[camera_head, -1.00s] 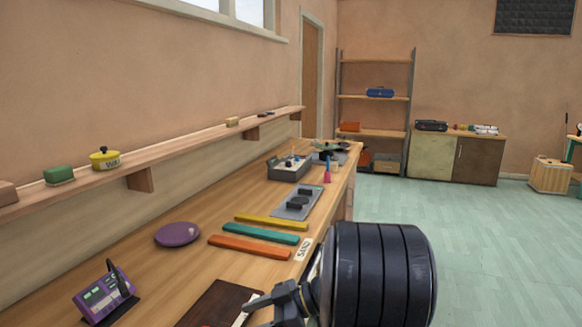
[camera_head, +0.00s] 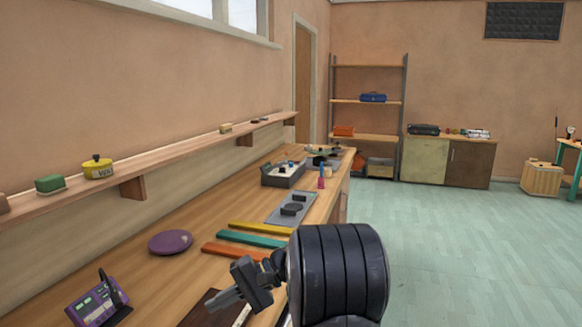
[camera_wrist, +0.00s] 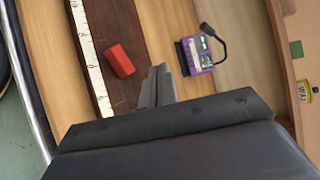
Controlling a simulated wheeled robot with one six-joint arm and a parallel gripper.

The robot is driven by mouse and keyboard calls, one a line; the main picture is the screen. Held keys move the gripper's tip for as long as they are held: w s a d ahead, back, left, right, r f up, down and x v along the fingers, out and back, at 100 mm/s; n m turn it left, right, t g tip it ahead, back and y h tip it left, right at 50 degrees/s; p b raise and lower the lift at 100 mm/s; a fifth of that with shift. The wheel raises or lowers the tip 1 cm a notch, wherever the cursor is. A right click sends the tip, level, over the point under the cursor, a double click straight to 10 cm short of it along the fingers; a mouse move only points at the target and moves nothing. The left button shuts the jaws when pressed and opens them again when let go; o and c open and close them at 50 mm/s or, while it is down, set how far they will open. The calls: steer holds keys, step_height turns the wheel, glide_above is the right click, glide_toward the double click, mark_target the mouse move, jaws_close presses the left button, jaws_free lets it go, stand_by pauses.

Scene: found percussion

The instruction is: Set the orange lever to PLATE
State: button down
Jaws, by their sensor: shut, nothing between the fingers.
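I cannot make out an orange lever or the word PLATE in either view. My gripper (camera_head: 218,303) is shut and empty, above the near part of the wooden bench (camera_head: 140,275). In the wrist view its closed fingers (camera_wrist: 158,84) point between a red block (camera_wrist: 119,60) and a purple device (camera_wrist: 196,54). The red block lies on a dark brown board with a white ruled strip (camera_wrist: 88,45). The purple device, with a black gooseneck, also stands at the lower left of the head view (camera_head: 92,305). My arm hides part of the bench's front edge.
A purple disc (camera_head: 170,242) and orange (camera_head: 235,254), teal (camera_head: 252,239) and yellow (camera_head: 262,228) bars lie on the bench. Beyond are a grey plate (camera_head: 281,217) and a grey box (camera_head: 283,174). A wall shelf (camera_head: 145,178) runs along the left.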

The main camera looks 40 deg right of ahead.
steer(key=w+a+r+m+g, duration=0.2)
steer(key=w+a+r+m, duration=0.1)
steer(key=m, duration=1.1)
steer(key=shift+w+a+m+p, duration=0.3)
steer(key=shift+w+a, duration=0.15)
steer(key=shift+a, duration=0.05)
steer(key=shift+d, duration=0.1)
